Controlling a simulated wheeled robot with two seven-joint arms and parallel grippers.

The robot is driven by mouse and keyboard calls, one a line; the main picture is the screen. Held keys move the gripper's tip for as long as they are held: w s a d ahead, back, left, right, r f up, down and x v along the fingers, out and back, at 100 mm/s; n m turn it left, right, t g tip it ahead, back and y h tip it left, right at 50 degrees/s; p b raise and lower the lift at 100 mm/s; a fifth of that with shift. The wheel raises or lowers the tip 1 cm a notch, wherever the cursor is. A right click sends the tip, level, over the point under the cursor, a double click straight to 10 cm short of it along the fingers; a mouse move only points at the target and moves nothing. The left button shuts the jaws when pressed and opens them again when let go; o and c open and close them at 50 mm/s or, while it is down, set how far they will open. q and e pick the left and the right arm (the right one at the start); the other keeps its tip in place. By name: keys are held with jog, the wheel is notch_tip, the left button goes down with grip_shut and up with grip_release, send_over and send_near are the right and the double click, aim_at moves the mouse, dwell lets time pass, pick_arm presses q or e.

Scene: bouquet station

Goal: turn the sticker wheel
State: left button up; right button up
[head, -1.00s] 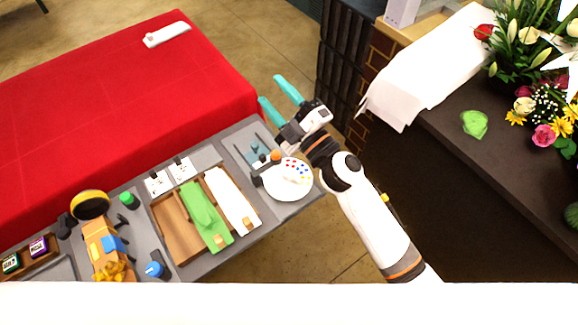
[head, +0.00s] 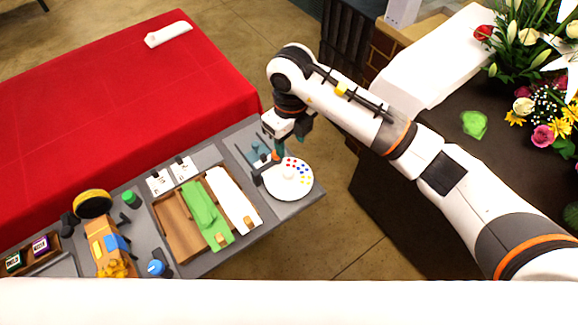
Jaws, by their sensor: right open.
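The sticker wheel (head: 298,188) is a white disc with small coloured dots. It lies at the right end of the grey worktop. My left gripper is not in view.
A wooden tray (head: 172,222) with green and white folded pieces is left of the wheel. White cards (head: 160,182), a green-capped jar (head: 131,199) and a blue-capped item (head: 156,268) stand further left. A red-covered table (head: 110,100) is behind. Flowers (head: 545,100) stand on the right counter.

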aim_at(289, 171)
notch_tip(289, 171, down, 10)
jog(key=shift+s+a+f+p, duration=0.1)
jog(key=shift+s+a+p, duration=0.05)
jog(key=shift+p, duration=1.1)
jog(key=shift+f, duration=0.7)
jog(key=c, duration=1)
jog(key=shift+f+n+b, duration=0.1)
jog(key=shift+n+b, duration=0.5)
jog(key=shift+b, duration=0.25)
jog(key=n+b, duration=1.4)
jog(key=b, duration=0.7)
jog(key=shift+f+b, duration=0.1)
jog(key=shift+b, duration=0.2)
jog(key=shift+r+n+b, duration=0.25)
jog(key=shift+n+b, duration=0.95)
jog(key=shift+n, duration=0.1)
